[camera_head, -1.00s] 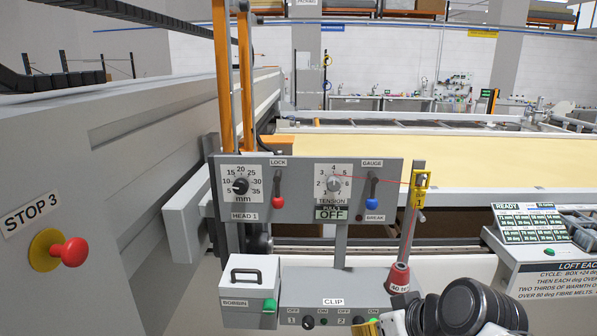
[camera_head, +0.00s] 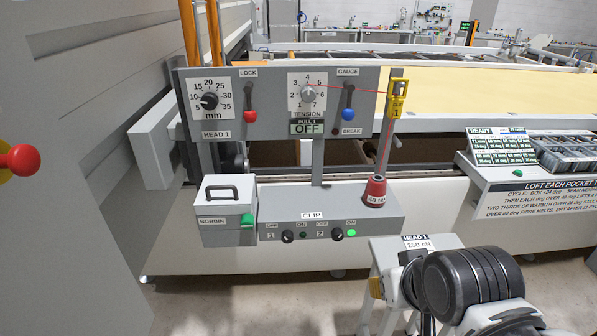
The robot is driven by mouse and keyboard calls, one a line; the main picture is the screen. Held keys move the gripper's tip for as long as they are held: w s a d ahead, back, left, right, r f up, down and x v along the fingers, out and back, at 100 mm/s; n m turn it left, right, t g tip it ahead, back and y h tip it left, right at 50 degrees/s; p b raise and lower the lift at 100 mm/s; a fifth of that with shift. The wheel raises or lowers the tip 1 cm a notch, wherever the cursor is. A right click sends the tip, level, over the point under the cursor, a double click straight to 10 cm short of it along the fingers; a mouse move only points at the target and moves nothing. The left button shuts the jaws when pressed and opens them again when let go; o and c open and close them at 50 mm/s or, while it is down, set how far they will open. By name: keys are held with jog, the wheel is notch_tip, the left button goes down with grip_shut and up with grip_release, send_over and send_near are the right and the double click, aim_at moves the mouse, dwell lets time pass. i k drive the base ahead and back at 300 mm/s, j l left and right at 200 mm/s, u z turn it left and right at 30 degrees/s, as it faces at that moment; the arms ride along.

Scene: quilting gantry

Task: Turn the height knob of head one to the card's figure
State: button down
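The head one height knob (camera_head: 209,101) is a black round knob on a white dial marked 5 to 35 mm, at the left of the grey panel (camera_head: 268,127). A HEAD 1 label sits below it. Its white mark seems to point left, near 10, but is too small to read surely. A small card (camera_head: 416,243) on a white stand reads HEAD 1 and 250 cN. No card with a mm figure is legible. My arm shows at the lower right, well apart from the knob; its gripper fingers cannot be made out.
The panel also carries a red LOCK lever (camera_head: 250,101), a tension dial (camera_head: 308,94) and a blue GAUGE lever (camera_head: 348,103). Below are a bobbin box (camera_head: 228,208) and a CLIP box (camera_head: 330,213) with a red cone (camera_head: 375,190). Open floor lies at front left.

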aim_at(209, 101)
jog(key=z, duration=0.85)
jog(key=u, duration=1.7)
